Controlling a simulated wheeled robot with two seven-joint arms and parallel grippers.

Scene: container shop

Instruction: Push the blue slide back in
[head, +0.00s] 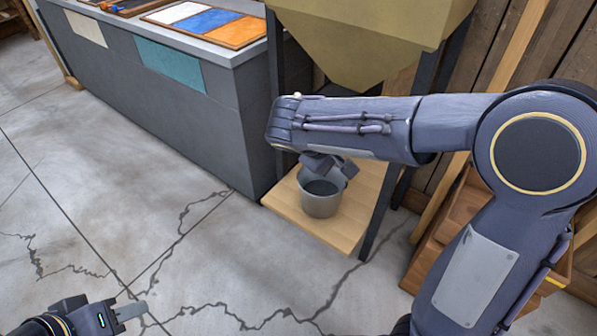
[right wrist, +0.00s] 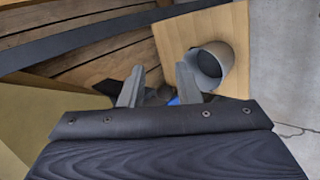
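A small patch of blue (right wrist: 174,101) shows low between the fingers in the right wrist view; it may be the blue slide, mostly hidden behind my gripper. I cannot see the slide in the head view. My right gripper (right wrist: 160,76) is open, its two grey fingers apart with nothing clasped. In the head view it is below the tan hopper (head: 375,40), just above a grey bucket (head: 321,200). The bucket also shows in the right wrist view (right wrist: 228,66). My left gripper (head: 132,309) is at the lower left, over the floor, its fingers together and empty.
The bucket stands on a low wooden board (head: 345,232) between the hopper's dark legs. A grey counter (head: 190,110) with a tray of white, blue and orange patches (head: 208,19) stands left. Wooden crates (head: 430,258) are right. The cracked floor in front is clear.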

